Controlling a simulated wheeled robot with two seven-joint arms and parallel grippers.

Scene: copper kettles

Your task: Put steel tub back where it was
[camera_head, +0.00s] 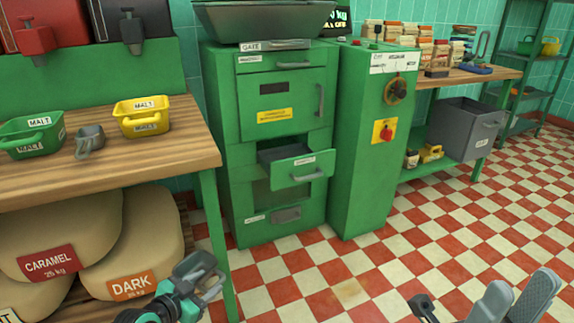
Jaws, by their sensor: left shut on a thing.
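A large grey tub (465,128) with a front handle and a small label stands at the right, under the wooden bench; it is the largest steel-looking tub in view. A small grey cup with a handle (89,141) sits on the left table. My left gripper (205,278) is low in front of the left table, by the sacks. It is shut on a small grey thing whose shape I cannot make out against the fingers. My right gripper (515,300) is at the bottom right edge, partly cut off. Its fingers stand apart and appear empty.
Green (32,135) and yellow (142,117) malt tubs stand on the left table (120,157). Sacks (140,240) lie below. The green machine (275,120) in the middle has its drawer (297,170) pulled out. The checkered floor (440,220) is clear.

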